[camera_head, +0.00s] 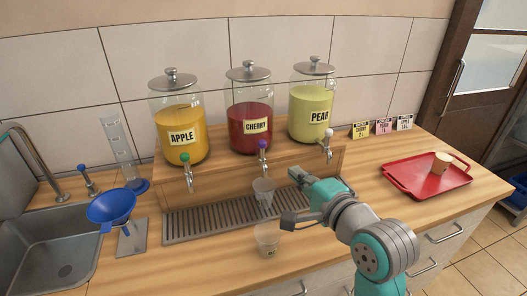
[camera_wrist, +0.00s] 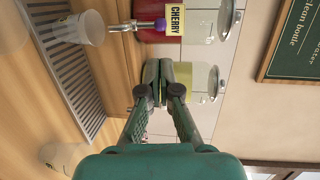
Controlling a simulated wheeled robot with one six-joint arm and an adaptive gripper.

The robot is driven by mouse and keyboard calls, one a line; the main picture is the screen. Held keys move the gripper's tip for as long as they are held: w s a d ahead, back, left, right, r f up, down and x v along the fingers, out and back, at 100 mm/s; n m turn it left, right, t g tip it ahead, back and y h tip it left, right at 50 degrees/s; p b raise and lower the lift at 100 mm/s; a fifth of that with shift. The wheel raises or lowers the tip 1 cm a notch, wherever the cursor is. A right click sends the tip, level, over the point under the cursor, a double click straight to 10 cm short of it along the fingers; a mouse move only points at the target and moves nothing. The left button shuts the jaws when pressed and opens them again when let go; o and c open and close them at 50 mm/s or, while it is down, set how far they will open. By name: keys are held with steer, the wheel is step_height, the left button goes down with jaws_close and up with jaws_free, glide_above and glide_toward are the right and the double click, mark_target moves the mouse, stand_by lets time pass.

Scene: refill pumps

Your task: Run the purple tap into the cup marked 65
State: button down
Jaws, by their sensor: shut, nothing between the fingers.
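The purple tap (camera_head: 262,146) is on the front of the red CHERRY jar (camera_head: 250,123); it also shows in the wrist view (camera_wrist: 160,24). A clear cup (camera_head: 264,190) stands on the drip grate below this tap, and in the wrist view (camera_wrist: 85,28) it is at upper left. A second clear cup (camera_head: 266,236) stands on the counter in front of the grate; its small mark is too small to read. I cannot tell which cup is marked 65. My gripper (camera_head: 297,174) is shut and empty, right of the purple tap and apart from it; its fingers meet in the wrist view (camera_wrist: 160,80).
A yellow APPLE jar (camera_head: 181,135) with a green tap and a PEAR jar (camera_head: 311,113) with a white tap flank the cherry jar. A blue funnel (camera_head: 110,207) and the sink (camera_head: 50,255) are at left.

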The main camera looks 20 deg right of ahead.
mark_target(263, 141)
steer(key=x, duration=1.4)
steer(key=shift+w+r+g, duration=0.25)
steer(key=shift+w+g, duration=0.15)
steer(key=shift+g, duration=0.4)
steer(key=shift+w+r+g, duration=0.2)
steer(key=shift+w+g, duration=0.05)
steer(key=shift+g, duration=0.15)
steer(key=shift+w, duration=0.1)
steer(key=shift+w+r, duration=0.1)
steer(key=shift+w, duration=0.45)
stand_by(4.8)
